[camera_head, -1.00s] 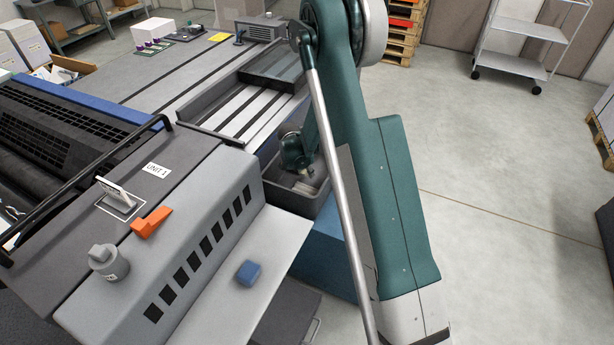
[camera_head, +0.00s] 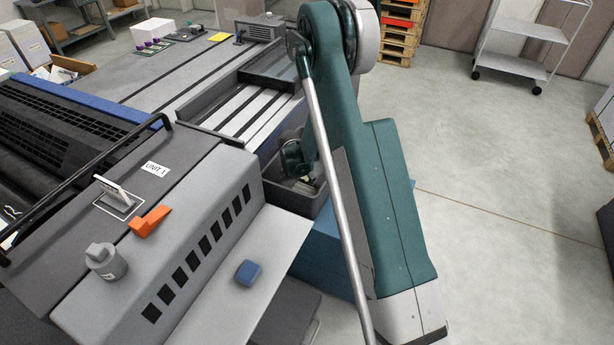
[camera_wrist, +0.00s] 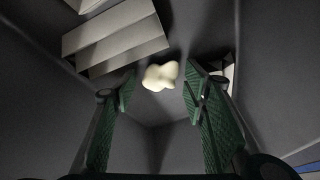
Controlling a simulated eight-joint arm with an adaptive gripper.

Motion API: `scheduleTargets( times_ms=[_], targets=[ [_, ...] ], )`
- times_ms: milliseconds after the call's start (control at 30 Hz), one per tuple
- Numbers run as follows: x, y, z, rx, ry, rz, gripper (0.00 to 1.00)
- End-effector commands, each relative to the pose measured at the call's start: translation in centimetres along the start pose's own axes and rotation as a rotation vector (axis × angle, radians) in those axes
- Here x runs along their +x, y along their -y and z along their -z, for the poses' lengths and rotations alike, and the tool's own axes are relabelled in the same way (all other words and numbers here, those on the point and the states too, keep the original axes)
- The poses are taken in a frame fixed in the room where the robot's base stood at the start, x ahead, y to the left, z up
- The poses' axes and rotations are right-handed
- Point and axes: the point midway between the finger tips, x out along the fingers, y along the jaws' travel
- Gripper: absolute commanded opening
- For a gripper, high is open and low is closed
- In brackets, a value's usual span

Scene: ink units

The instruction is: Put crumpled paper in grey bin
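The crumpled paper is a small cream-white lump (camera_wrist: 160,76), slightly blurred, inside the grey bin just beyond my fingertips in the wrist view. My gripper (camera_wrist: 158,90) is open, with its two green padded fingers apart on either side below the lump and no contact seen. The dark grey bin (camera_head: 287,198) stands beside the press in the head view, and its walls (camera_wrist: 40,115) surround my fingers in the wrist view. In the head view my arm hides part of the bin, and the fingertips cannot be made out.
Flat pale grey pieces (camera_wrist: 115,35) lie in the bin near the lump. A small blue block (camera_head: 248,272) and an orange wedge (camera_head: 150,220) sit on the press unit left of the bin.

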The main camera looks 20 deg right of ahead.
Motion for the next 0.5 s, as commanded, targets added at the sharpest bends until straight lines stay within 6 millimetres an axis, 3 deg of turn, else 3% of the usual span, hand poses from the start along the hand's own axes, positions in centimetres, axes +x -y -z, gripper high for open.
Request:
scheduleTargets(
  times_ms=[500],
  targets=[
    [-0.54,0.04,0.12,0.0,0.0,0.0,0.43]
  ],
)
